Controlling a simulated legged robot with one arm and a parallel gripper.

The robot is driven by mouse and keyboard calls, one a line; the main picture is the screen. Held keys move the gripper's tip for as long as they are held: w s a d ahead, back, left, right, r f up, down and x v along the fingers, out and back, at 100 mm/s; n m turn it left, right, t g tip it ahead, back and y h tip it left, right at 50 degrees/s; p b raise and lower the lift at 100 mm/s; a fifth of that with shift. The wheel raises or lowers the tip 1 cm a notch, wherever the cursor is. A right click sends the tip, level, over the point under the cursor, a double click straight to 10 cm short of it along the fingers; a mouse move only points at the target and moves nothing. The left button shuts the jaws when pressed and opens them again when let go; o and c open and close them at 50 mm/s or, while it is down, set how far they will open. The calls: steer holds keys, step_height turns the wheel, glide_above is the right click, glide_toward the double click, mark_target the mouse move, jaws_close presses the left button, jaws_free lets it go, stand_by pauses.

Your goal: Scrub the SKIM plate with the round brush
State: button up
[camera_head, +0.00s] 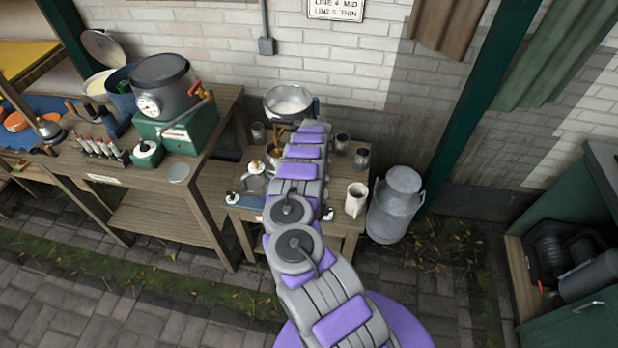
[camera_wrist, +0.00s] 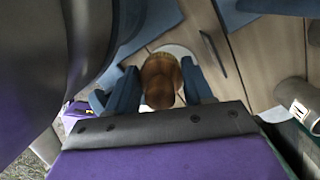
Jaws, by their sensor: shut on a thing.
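In the wrist view my gripper (camera_wrist: 160,86) has its two blue fingers closed on either side of a brown, rounded wooden thing (camera_wrist: 161,78), which looks like the round brush. In the head view my arm covers the middle of the small table (camera_head: 330,225), and my fingers are not clear there. I cannot read SKIM anywhere.
A cream jug (camera_head: 356,199) stands at the small table's right, beside a grey milk churn (camera_head: 396,205) on the ground. A metal bowl (camera_head: 288,101) is at the back. A workbench (camera_head: 205,205) with a green-based machine (camera_head: 176,131) stands left. The front paving is clear.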

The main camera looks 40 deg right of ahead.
steer(key=shift+r+p, duration=1)
steer(key=shift+r, duration=0.5)
steer(key=shift+s+f, duration=0.1)
